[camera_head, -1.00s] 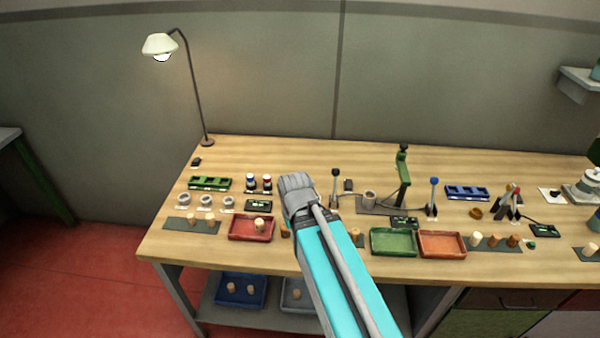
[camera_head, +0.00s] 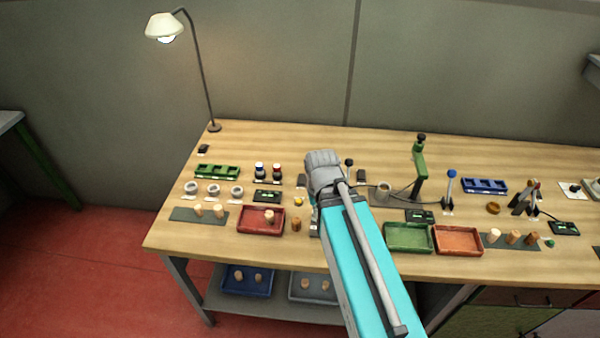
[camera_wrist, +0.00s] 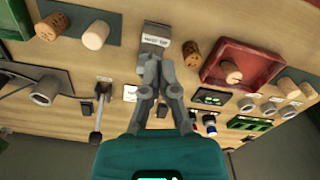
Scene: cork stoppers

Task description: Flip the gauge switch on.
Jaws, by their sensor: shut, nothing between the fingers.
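My gripper (camera_wrist: 162,58) is shut and empty in the wrist view, fingertips together by a small grey device (camera_wrist: 155,38) with a white label I cannot read surely. In the head view my wrist (camera_head: 323,168) hides the fingertips and most of that device. I cannot tell whether the fingers touch it. No switch is clearly marked as the gauge's. Small dark blocks that may be switches sit left (camera_head: 302,180) and right (camera_head: 361,176) of my wrist; the right one also shows in the wrist view (camera_wrist: 86,108). Their on or off positions are too small to read.
A red tray (camera_head: 244,226) with a cork and a dark display (camera_head: 267,196) lie left of my arm. A black-knobbed lever (camera_wrist: 96,137) stands close by. Green (camera_head: 408,249) and orange trays (camera_head: 458,253) lie to the right. A green press (camera_head: 419,168) stands behind.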

